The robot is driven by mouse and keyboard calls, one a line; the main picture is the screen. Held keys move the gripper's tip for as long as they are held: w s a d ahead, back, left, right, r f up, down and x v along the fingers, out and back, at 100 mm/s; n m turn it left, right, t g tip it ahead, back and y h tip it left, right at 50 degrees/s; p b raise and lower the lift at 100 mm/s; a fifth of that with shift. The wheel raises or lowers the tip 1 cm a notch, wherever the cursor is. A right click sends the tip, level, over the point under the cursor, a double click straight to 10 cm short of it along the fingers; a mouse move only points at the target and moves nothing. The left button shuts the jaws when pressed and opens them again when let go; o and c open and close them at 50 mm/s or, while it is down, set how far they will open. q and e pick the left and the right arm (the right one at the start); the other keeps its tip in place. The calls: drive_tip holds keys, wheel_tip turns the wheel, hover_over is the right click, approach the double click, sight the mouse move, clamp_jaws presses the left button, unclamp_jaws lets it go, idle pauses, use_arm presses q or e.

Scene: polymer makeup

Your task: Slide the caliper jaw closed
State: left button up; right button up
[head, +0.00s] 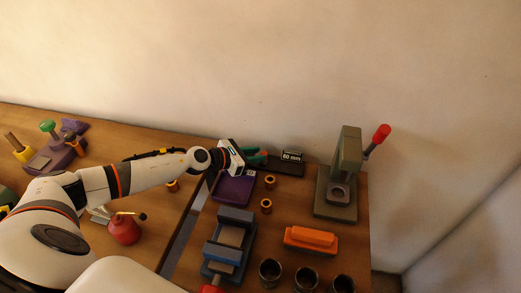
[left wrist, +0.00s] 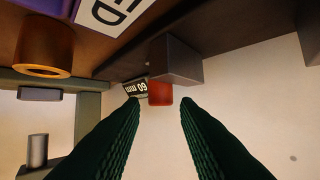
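The caliper (head: 288,170) lies near the wall at the back of the right table, a dark body with a "60 mm" plate (head: 292,156). In the left wrist view the plate (left wrist: 136,88) shows beside a red block (left wrist: 160,93) and a grey block (left wrist: 175,60); I cannot tell for sure which is the sliding jaw. My left gripper (head: 262,155) has green fingers and reaches the caliper's left end. In the wrist view its fingers (left wrist: 161,102) are apart, with the red block showing in the gap, not clearly touched. The right gripper is not in view.
A purple tray (head: 234,190) lies just in front of my left gripper, with brass rings (head: 266,205) beside it. A grey press with a red-knobbed lever (head: 348,170) stands right. A blue vise (head: 230,240), an orange block (head: 310,238) and dark cups (head: 306,277) stand in front.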

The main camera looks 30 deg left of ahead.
use_arm(q)
drive_tip(key=shift+x, duration=1.25)
clamp_jaws()
drive_tip(key=a+b, duration=0.2)
drive_tip(key=s+a+b, duration=0.1)
drive_tip(key=a+b, duration=0.1)
drive_tip(key=shift+f, duration=0.25)
drive_tip(key=shift+s+a+r, duration=0.1)
drive_tip(key=shift+a+r, duration=0.1)
drive_tip(key=shift+a, duration=0.15)
